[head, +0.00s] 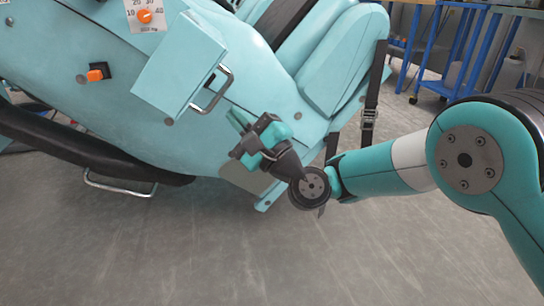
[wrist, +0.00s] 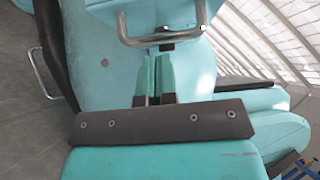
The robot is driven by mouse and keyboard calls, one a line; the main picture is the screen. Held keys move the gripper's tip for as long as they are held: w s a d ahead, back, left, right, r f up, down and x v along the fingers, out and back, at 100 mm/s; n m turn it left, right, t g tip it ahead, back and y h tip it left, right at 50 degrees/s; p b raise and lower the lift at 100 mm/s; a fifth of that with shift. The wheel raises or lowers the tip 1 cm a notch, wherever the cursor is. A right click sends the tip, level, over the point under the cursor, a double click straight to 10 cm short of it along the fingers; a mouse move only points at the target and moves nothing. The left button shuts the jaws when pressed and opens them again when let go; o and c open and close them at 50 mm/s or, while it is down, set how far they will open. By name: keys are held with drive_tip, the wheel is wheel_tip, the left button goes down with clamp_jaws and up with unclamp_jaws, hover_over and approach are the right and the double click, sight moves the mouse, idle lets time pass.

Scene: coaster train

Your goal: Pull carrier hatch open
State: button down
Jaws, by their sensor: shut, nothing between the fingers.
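The carrier (head: 130,125) is a large light-teal body in the head view. Its hatch (head: 178,68) is a raised teal box with a bare metal bar handle (head: 212,92) on its right side. The hatch looks closed, but its edges are hard to judge. My gripper (head: 236,120) is below and right of the handle, close to the carrier's surface. In the wrist view my two fingers (wrist: 157,60) are together and empty. Their tips point at the handle (wrist: 160,38), which lies just beyond them.
An orange knob (head: 97,74) and a dial (head: 145,16) are on the carrier's left part. A lower metal rail (head: 120,186) and a black bumper (head: 90,155) run along its underside. A teal seat (head: 340,60) and strap (head: 369,115) are to the right. Grey floor is clear in front.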

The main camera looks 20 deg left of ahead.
drive_tip(key=b+v, duration=0.8)
drive_tip(key=b, duration=0.6)
drive_tip(key=shift+s+d, duration=0.2)
drive_tip(key=shift+d, duration=0.05)
